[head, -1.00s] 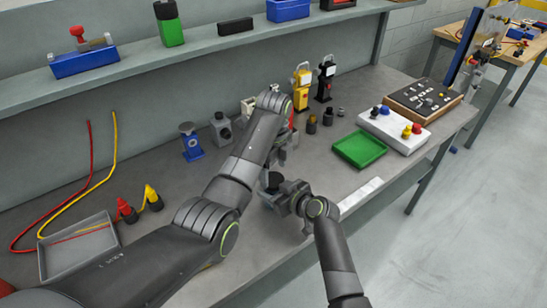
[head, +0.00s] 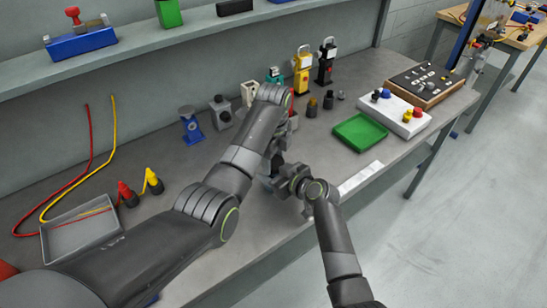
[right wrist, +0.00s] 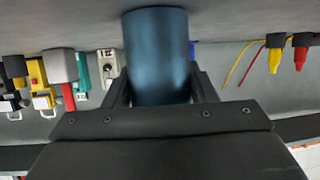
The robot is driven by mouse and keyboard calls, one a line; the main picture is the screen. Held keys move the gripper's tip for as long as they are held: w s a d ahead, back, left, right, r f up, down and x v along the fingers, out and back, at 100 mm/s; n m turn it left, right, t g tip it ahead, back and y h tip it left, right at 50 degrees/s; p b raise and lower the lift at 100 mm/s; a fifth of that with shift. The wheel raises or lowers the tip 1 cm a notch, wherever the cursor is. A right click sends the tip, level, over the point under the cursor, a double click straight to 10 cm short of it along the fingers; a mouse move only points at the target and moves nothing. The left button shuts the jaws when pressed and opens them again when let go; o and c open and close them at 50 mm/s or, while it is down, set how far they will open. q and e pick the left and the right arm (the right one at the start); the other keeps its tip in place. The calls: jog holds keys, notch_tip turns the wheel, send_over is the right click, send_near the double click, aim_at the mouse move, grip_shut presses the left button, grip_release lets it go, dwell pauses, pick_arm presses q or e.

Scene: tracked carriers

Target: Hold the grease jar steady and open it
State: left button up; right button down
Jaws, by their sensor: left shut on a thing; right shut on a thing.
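The grease jar (right wrist: 158,55) appears to be the dark blue cylinder in the right wrist view. It stands between the fingers of my right gripper (right wrist: 160,88), which is shut on it. In the head view my right gripper (head: 284,181) is close beside my left gripper (head: 277,162), over the front part of the bench. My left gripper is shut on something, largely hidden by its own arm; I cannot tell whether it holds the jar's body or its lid. The lid cannot be made out separately.
A green tray (head: 361,132), a white box with coloured buttons (head: 400,116) and small dark bottles (head: 328,100) stand to the right. A grey tray (head: 80,238) and red and yellow leads lie at the left. The bench's front edge is close below the grippers.

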pick_arm(q)
jog(key=n, duration=0.3)
jog(key=o, duration=1.1)
jog(key=shift+r, duration=0.15)
